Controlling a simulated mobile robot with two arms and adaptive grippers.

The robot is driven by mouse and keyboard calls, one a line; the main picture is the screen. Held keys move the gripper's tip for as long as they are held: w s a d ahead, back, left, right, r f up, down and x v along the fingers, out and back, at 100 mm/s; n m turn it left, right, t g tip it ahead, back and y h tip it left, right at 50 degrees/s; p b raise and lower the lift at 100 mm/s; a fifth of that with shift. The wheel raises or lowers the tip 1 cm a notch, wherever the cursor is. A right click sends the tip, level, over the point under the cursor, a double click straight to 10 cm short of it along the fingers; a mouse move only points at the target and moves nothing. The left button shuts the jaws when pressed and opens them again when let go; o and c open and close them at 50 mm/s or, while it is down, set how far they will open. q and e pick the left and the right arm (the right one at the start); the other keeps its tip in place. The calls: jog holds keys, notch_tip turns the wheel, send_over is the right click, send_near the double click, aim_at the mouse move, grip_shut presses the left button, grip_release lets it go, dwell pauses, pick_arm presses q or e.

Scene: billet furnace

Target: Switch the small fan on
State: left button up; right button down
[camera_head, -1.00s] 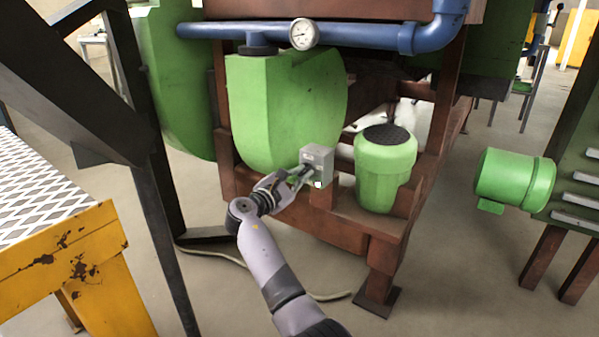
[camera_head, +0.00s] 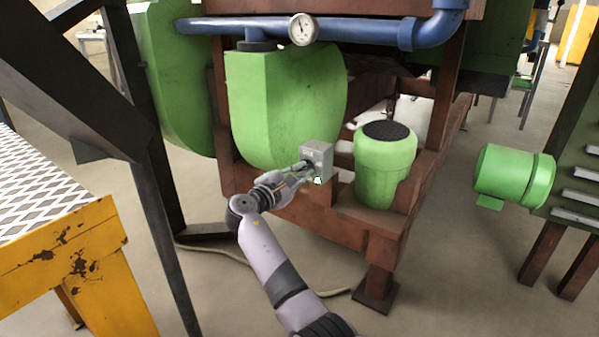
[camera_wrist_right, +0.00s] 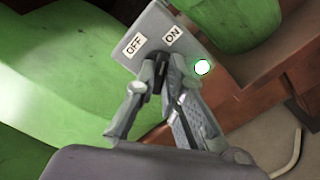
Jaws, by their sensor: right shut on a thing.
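A small grey switch box (camera_head: 319,155) is mounted on the brown frame in front of the green fan housing (camera_head: 285,110). In the right wrist view the box (camera_wrist_right: 150,22) carries OFF and ON labels, and a round lamp (camera_wrist_right: 202,67) beside it glows white with a green rim. My right gripper (camera_head: 305,168) is at the box's front face. In the wrist view its fingers (camera_wrist_right: 163,76) are shut on a dark switch knob (camera_wrist_right: 157,76), mostly hidden between them, below the labels. My left gripper is not in view.
A green motor (camera_head: 385,165) with a dark top stands on the brown frame (camera_head: 345,232) right of the box. A blue pipe (camera_head: 365,33) with a gauge (camera_head: 303,29) runs above. Dark beams and a yellow-edged platform (camera_head: 65,250) stand at left.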

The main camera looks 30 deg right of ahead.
jog(key=c, duration=1.7)
grip_release()
jog(key=shift+d, duration=0.1)
jog(key=v, duration=1.2)
